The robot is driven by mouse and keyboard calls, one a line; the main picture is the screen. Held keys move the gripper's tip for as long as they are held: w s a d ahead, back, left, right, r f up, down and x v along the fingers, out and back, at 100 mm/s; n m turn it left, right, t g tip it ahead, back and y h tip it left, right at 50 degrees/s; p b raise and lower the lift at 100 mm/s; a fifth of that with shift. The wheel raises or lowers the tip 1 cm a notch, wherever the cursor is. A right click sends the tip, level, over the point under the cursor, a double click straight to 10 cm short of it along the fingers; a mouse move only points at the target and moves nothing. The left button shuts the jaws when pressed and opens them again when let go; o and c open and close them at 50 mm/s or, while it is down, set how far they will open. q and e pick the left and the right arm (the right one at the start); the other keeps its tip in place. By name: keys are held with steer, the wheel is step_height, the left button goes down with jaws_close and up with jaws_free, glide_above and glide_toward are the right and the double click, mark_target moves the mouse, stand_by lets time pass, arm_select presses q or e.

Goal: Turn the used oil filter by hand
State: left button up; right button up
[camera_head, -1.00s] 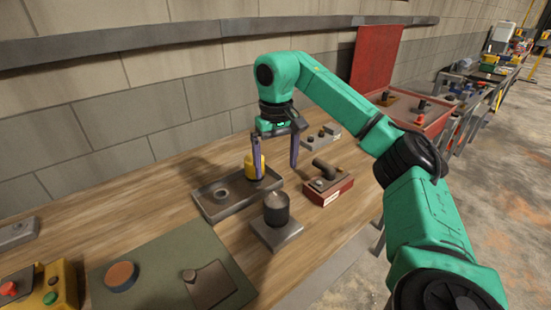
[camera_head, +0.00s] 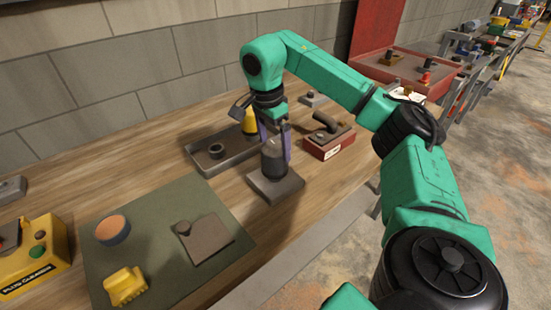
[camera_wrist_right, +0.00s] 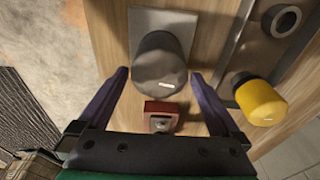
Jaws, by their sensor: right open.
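The used oil filter, a dark grey cylinder (camera_head: 274,161), stands upright on a square metal plate (camera_head: 276,188) on the workbench. In the right wrist view the filter (camera_wrist_right: 160,62) shows large at the upper middle, a pale mark on it. My right gripper (camera_head: 275,146) is open at the filter, pointing down. In the wrist view its two purple fingers (camera_wrist_right: 160,75) lie on either side of the filter's near part, with gaps visible. My left gripper is not in view.
A metal tray (camera_head: 198,162) with a dark ring and a yellow cylinder (camera_head: 250,122) is behind the filter. A red box (camera_head: 329,147) with a dark handle stands right of it. A green mat (camera_head: 155,245) with a sponge, round dish and flat plate lies front left.

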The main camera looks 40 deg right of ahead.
steer(key=f, duration=0.4)
steer(key=shift+s+d, duration=0.1)
steer(key=shift+d, duration=0.2)
steer(key=c, duration=1.5)
steer(key=shift+r+n+p, duration=0.2)
steer(key=shift+n+p, duration=0.4)
steer(key=shift+p, duration=0.05)
steer(key=shift+n, duration=0.8)
steer(key=shift+f+n, duration=0.15)
steer(key=shift+n, duration=0.15)
steer(key=shift+n+t+p, duration=0.3)
steer(key=shift+n+p, duration=0.3)
steer(key=shift+n, duration=1.1)
